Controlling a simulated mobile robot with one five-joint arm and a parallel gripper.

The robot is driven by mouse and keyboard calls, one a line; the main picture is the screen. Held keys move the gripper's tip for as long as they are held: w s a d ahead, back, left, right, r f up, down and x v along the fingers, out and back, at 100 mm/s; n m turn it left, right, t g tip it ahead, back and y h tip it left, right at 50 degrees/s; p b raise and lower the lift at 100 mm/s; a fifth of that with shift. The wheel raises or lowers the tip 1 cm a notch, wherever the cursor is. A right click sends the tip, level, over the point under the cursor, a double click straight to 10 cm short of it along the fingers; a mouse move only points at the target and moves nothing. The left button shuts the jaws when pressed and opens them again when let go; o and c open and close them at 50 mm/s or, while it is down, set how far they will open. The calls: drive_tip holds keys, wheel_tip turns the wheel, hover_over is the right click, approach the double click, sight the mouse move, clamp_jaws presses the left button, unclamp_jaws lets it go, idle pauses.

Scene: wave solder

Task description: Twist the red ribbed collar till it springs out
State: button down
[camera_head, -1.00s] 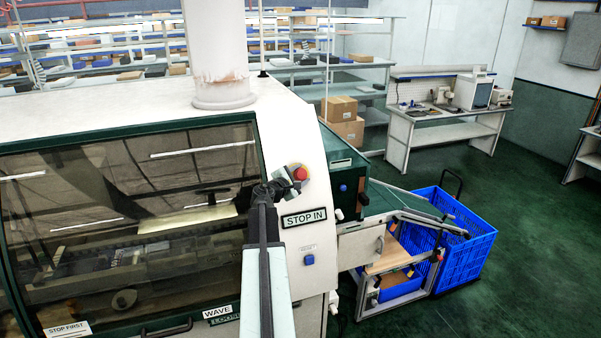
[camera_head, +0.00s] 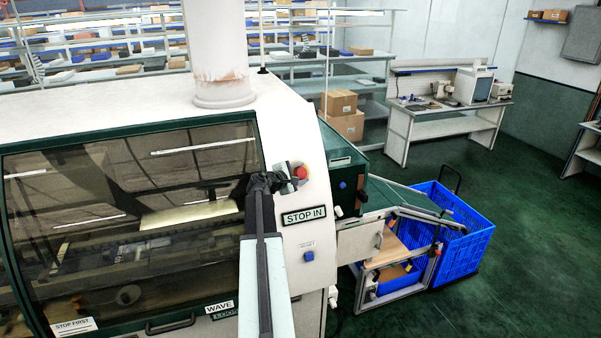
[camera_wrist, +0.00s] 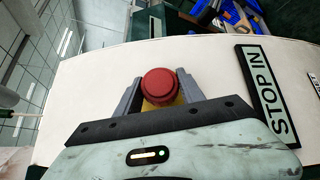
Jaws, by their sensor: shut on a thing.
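The red ribbed collar (camera_wrist: 160,86) is a round red knob on a yellow base on the machine's pale front panel. It also shows in the head view (camera_head: 300,172), just above the STOP IN plate (camera_head: 304,217). My gripper (camera_wrist: 159,88) has one grey finger on each side of the collar and is shut on it. In the head view my gripper (camera_head: 287,178) reaches the collar from the left, and the arm hides part of the panel below. The yellow base is mostly hidden behind the collar and gripper in the wrist view.
A blue button (camera_head: 309,256) sits below the plate. The wave solder machine's dark window (camera_head: 130,220) is left of my arm. A conveyor (camera_head: 400,195) and blue crates (camera_head: 462,235) stand at the right. Green floor (camera_head: 520,270) is clear at the far right.

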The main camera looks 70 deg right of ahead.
drive_tip(key=shift+s+a+r, duration=0.15)
drive_tip(key=shift+a+r, duration=0.1)
idle(0.4)
drive_tip(key=c, duration=0.6)
unclamp_jaws()
drive_tip(key=shift+o, duration=0.2)
